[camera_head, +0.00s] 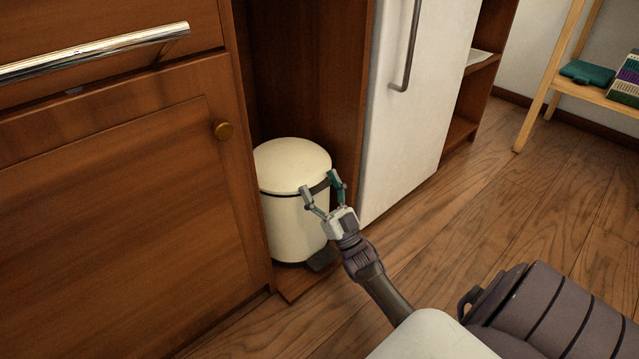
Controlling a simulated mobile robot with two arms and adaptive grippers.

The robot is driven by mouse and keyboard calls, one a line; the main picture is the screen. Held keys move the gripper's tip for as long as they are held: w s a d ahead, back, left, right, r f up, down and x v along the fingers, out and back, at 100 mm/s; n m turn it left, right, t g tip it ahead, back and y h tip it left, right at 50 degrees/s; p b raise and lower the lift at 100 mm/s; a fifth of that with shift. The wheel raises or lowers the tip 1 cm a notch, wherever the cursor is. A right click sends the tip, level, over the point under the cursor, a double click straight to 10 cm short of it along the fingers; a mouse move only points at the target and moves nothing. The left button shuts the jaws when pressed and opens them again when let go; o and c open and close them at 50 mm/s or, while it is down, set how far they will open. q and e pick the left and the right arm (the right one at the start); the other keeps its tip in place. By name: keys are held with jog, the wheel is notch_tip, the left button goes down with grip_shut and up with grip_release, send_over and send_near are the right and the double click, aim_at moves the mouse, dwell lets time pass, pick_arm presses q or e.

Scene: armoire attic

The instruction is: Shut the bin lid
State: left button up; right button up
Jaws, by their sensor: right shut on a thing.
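The cream bin (292,228) stands upright in the recess between the wooden cabinet and the white door. A dark pedal (321,260) is at the bin's foot. My right gripper (320,184) is at the bin's right front, at lid-rim height. My left gripper is out of view.
A white door (420,100) is at the right of the bin. Wooden floor (500,200) is open to the right, before a light shelf (575,85).

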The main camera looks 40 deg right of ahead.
jog(key=shift+a+f, duration=0.15)
jog(key=shift+f, duration=0.65)
jog(key=o, duration=1.4)
jog(key=shift+f, duration=0.1)
jog(key=shift+o, duration=1.4)
jog(key=shift+w+f, duration=0.1)
jog(key=shift+r, duration=0.25)
jog(key=shift+h, duration=0.3)
jog(key=v, duration=1.2)
jog(key=shift+r, duration=0.15)
